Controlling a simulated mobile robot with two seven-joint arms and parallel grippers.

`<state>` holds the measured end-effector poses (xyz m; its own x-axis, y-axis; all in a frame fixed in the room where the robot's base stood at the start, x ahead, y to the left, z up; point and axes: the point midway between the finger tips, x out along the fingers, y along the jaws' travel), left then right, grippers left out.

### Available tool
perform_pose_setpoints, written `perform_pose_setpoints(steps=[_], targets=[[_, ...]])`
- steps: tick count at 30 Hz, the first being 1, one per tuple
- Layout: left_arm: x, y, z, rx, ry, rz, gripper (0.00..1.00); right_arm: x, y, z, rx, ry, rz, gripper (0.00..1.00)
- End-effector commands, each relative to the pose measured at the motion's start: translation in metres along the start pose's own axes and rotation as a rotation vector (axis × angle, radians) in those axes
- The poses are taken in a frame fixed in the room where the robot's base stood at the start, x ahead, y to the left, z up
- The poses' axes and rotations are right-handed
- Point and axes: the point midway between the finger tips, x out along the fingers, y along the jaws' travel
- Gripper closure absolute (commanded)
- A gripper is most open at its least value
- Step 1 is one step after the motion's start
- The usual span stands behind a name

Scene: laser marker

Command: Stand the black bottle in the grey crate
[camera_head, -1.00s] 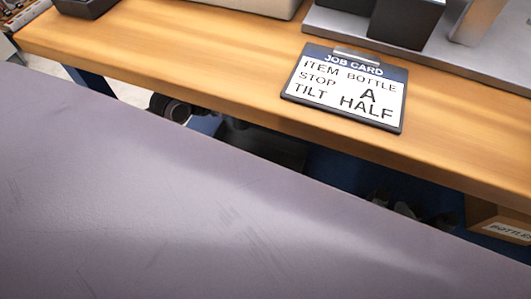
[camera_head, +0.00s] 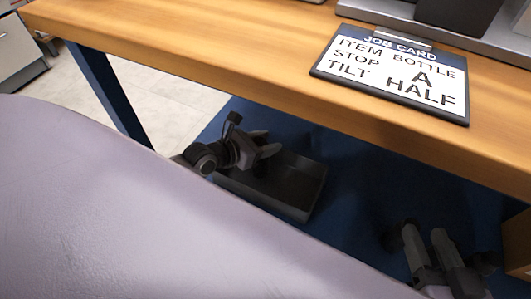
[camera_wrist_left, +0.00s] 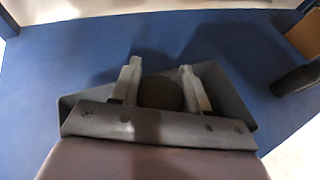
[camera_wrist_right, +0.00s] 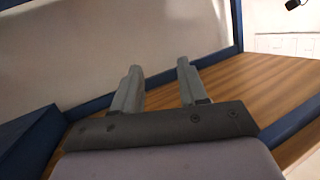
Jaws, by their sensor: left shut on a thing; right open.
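My left gripper (camera_head: 266,146) is low under the bench, over the left part of the dark grey crate (camera_head: 300,190) on the blue floor. In the left wrist view, my left gripper (camera_wrist_left: 160,70) is shut on the black bottle (camera_wrist_left: 160,92), seen from above as a dark round shape. The grey crate's walls (camera_wrist_left: 236,98) show on both sides of the fingers. Whether the bottle touches the crate floor is hidden. My right gripper (camera_head: 426,236) is open and empty, to the right of the crate; its parted fingers also show in the right wrist view (camera_wrist_right: 158,66).
The wooden bench (camera_head: 230,62) overhangs the crate, with a job card (camera_head: 395,75) on top. A blue bench leg (camera_head: 108,95) stands at the left. A cardboard box (camera_head: 518,245) is at the right edge. Blue floor (camera_head: 360,180) is free right of the crate.

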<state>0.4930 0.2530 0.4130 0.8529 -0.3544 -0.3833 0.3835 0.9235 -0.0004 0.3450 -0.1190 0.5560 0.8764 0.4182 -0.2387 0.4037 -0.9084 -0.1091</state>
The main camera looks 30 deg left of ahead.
Motion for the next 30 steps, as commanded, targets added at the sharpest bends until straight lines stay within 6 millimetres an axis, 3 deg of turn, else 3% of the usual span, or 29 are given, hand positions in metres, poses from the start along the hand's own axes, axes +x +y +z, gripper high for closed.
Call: perform_pose_setpoints(steps=[1, 5, 17, 18, 20, 30], targets=[[0.005, 0.000, -0.013, 0.001, 0.001, 0.000, 1.00, -0.001, 0.002, 0.006, -0.021, 0.011, 0.007, 0.57], [0.011, 0.000, -0.027, 0.002, 0.000, 0.000, 1.00, -0.006, 0.006, 0.004, -0.069, 0.041, 0.025, 0.57], [0.013, 0.000, -0.030, 0.000, 0.000, 0.000, 1.00, -0.008, 0.007, 0.000, -0.086, 0.053, 0.032, 0.57], [0.013, 0.000, -0.031, 0.000, 0.002, 0.000, 0.51, -0.008, 0.007, 0.000, -0.086, 0.053, 0.032, 0.57], [0.013, 0.000, -0.031, 0.000, 0.001, -0.001, 0.32, -0.008, 0.007, 0.000, -0.085, 0.053, 0.032, 0.57], [0.012, 0.000, -0.030, 0.000, 0.001, -0.001, 0.29, -0.008, 0.006, 0.000, -0.085, 0.053, 0.032, 0.57]])
